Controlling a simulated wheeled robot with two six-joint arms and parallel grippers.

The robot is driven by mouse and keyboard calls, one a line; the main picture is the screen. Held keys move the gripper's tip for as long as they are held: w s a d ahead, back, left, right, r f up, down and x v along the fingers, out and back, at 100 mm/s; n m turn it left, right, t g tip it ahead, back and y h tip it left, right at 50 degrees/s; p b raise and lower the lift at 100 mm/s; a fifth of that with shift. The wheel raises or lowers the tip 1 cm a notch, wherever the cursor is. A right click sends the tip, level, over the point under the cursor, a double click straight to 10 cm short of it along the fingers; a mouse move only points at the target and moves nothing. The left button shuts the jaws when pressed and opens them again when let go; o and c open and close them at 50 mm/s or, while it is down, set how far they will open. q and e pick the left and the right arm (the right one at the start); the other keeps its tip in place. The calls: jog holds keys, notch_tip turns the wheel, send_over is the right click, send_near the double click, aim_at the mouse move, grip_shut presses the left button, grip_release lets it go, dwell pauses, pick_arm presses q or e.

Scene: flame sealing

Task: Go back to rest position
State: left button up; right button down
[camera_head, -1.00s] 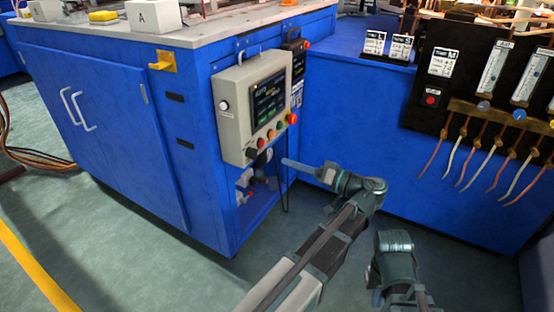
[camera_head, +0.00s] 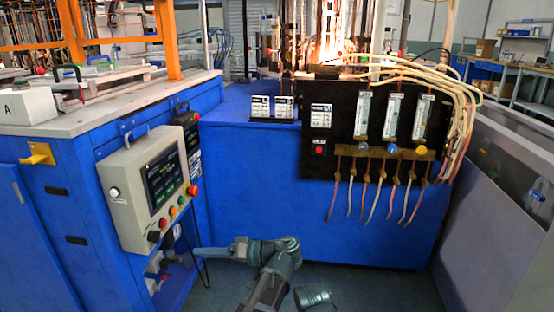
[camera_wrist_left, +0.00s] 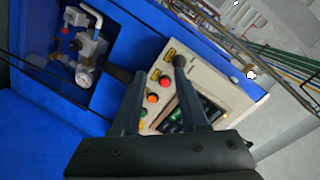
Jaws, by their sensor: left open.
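My left gripper (camera_head: 200,252) shows low in the head view, pointing left in front of the blue cabinet, below and right of the control panel (camera_head: 120,180). In the left wrist view the two dark fingers of my left gripper (camera_wrist_left: 158,68) stand apart with nothing held between them. The panel, with its screen and coloured buttons, shows tilted beyond the fingers in that view. Whether the fingers touch anything is not visible; they look empty. My right gripper is out of view; only a rounded arm part shows at the bottom edge.
The blue cabinet (camera_head: 100,270) stands at left, with a gauge and valves (camera_wrist_left: 85,65) in its recess close to my left gripper. A blue bench (camera_head: 280,200) with flowmeters (camera_head: 393,115) and hanging tubes is ahead. A grey cabinet (camera_head: 490,230) stands at right. Some floor (camera_head: 370,290) is clear.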

pick_arm(q)
jog(key=s+f+m+g+h, duration=0.1)
jog(key=s+f+m+h, duration=0.15)
jog(key=f+h, duration=0.4)
jog(key=s+f+m+h, duration=0.2)
jog(key=s+f+h, duration=0.2)
jog(key=f, duration=0.5)
jog(key=s+d+f+m+h, duration=0.2)
jog(key=s+d+f+h, duration=0.1)
jog(key=d+h, duration=0.3)
jog(key=s+d+r+m+y+p, duration=0.2)
jog(key=s+d+r+m+p, duration=0.25)
jog(key=d+r+p, duration=0.5)
notch_tip(320, 180, up, 36)
jog(key=s+d+p, duration=0.1)
jog(key=d+p, duration=0.1)
jog(key=p, duration=3.3)
jog(key=shift+n+p, duration=0.3)
jog(key=shift+p, duration=0.1)
jog(key=shift+f+h, duration=0.1)
jog(key=shift+h, duration=0.15)
